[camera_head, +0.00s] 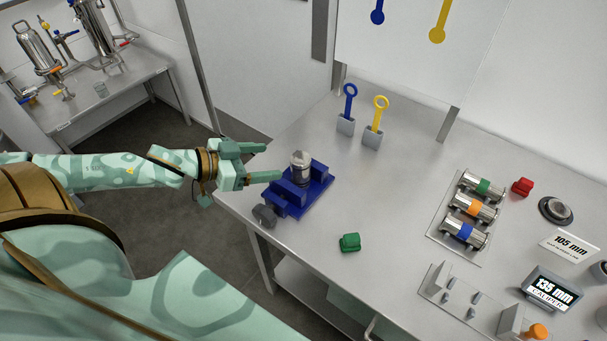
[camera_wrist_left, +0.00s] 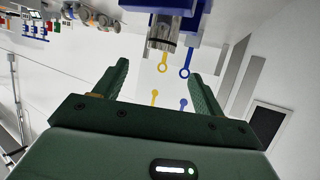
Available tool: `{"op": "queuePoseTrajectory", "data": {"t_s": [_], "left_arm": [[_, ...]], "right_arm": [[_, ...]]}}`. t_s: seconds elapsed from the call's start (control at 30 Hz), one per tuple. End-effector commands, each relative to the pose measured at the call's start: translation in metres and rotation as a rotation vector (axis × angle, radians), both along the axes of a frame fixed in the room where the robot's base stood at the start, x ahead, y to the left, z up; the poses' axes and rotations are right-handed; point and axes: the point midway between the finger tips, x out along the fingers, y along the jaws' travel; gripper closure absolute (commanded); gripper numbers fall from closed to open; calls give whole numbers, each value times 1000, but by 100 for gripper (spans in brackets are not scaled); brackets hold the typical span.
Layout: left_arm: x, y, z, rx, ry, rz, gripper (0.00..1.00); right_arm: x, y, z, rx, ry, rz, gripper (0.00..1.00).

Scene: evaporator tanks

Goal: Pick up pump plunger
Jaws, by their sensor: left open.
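A short metal cylinder (camera_head: 300,164), which looks to be the pump plunger, stands upright in a blue vise-like fixture (camera_head: 318,187) near the table's left edge. My left gripper (camera_head: 272,162) is open and empty, just left of the cylinder, with its fingers pointing toward it and not around it. In the left wrist view, the cylinder (camera_wrist_left: 163,38) shows beyond the open fingers, upside down below the blue fixture (camera_wrist_left: 160,4). The cylinder's lower part is hidden in the fixture. My right gripper is not in view.
A dark round knob (camera_head: 264,215) is at the fixture's front left, and a green block (camera_head: 350,243) lies to its right. Blue (camera_head: 349,98) and yellow (camera_head: 379,112) ring-handled tools stand in grey holders behind. Banded cylinders (camera_head: 472,208) sit farther right. The table's middle is clear.

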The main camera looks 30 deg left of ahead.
Motion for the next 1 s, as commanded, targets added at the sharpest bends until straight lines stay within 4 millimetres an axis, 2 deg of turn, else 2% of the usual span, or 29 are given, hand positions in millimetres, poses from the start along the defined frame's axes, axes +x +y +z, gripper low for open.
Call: {"op": "queuePoseTrajectory", "data": {"t_s": [0.03,0.27,0.43,0.73,1.0], "left_arm": [[9,-4,-9,1,-4,-2,30],[36,-20,-21,4,-5,-1,30],[51,-29,-26,2,-4,2,30],[61,-35,-31,3,-2,2,30],[88,-51,-46,2,-4,2,30]], "right_arm": [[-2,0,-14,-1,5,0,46],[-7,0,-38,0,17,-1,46],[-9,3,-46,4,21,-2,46],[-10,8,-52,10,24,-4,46],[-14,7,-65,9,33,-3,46]]}}
